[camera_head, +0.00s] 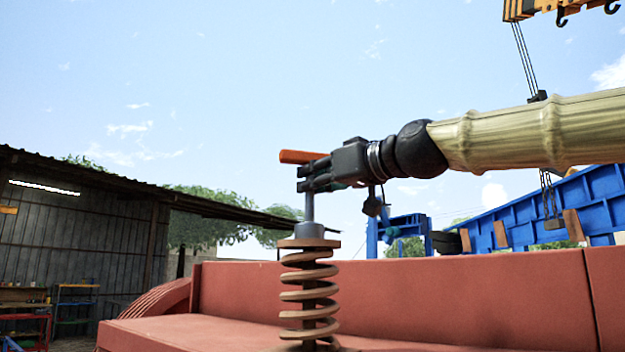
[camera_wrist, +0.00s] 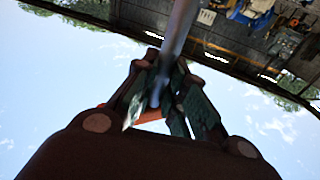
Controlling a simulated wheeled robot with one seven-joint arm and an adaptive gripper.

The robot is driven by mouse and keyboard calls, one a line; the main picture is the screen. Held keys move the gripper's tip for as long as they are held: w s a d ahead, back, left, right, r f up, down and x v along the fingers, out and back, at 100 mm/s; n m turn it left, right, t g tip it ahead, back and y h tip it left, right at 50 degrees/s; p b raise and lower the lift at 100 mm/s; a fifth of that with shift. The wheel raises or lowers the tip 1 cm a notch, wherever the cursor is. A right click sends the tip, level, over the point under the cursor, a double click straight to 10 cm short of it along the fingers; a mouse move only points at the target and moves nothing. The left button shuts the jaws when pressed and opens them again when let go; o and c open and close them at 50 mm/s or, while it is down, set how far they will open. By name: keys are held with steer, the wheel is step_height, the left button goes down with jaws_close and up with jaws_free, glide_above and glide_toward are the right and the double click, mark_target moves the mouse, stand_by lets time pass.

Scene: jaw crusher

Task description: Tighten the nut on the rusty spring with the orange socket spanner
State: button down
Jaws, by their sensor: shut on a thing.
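The rusty spring (camera_head: 310,293) stands upright on the red machine in the head view, with a flat plate on top. The orange socket spanner (camera_head: 303,157) has an orange handle and a grey shaft that points down to a grey socket (camera_head: 309,230) at the spring's top. The nut is not visible; the socket area hides it. My gripper (camera_head: 312,177) comes from the right and is shut on the spanner just below its handle. In the wrist view my gripper (camera_wrist: 165,95) has its fingers around the grey shaft (camera_wrist: 180,32), with a bit of orange handle (camera_wrist: 152,116) behind.
The red machine body (camera_head: 420,300) fills the lower part of the head view, with a raised wall behind the spring. A dark shed (camera_head: 80,230) stands at left. Blue steelwork (camera_head: 590,200) and a hanging crane hook are at right. The air above the spanner is clear.

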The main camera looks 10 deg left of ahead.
steer(key=shift+w+d+n+g+y, duration=0.15)
steer(key=shift+n+g+y, duration=0.15)
steer(key=shift+g, duration=0.1)
steer(key=c, duration=1.6)
jaws_free()
steer(key=shift+o, duration=1.1)
steer(key=shift+w, duration=0.1)
steer(key=shift+s, duration=0.2)
steer(key=v, duration=1.2)
steer(key=shift+w, duration=0.1)
